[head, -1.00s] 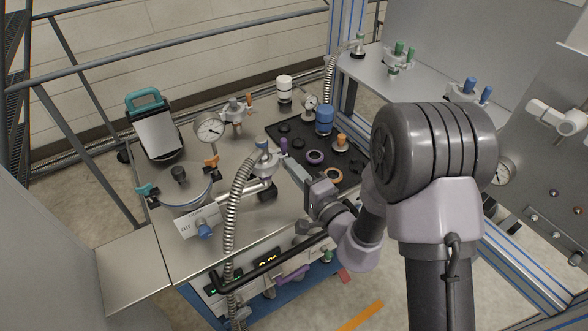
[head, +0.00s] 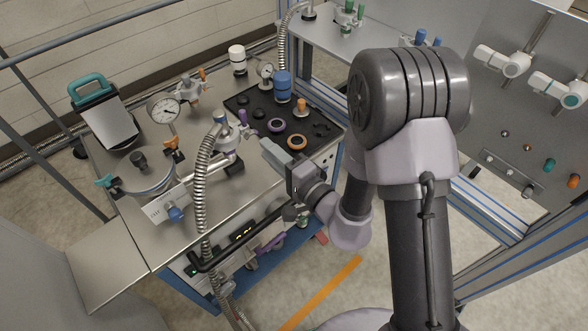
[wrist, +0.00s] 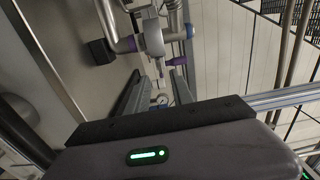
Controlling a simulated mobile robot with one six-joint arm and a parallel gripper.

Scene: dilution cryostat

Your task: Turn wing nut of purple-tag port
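The purple-tag port (head: 241,117) is a metal pipe fitting with a purple upright piece, on the steel bench beside the ribbed hose. I cannot tell clearly which part is the wing nut. My gripper (head: 264,146) is just right of the port, pointing toward it. In the wrist view the fingers of my gripper (wrist: 157,86) are apart with nothing held between them. Contact with the port cannot be made out.
A ribbed metal hose (head: 203,175) rises just left of the port. A dial gauge (head: 163,109) and a round lidded vessel (head: 143,175) stand further left. A black mat (head: 258,99) with purple and orange rings lies behind my gripper. A black rail (head: 240,240) runs along the bench front.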

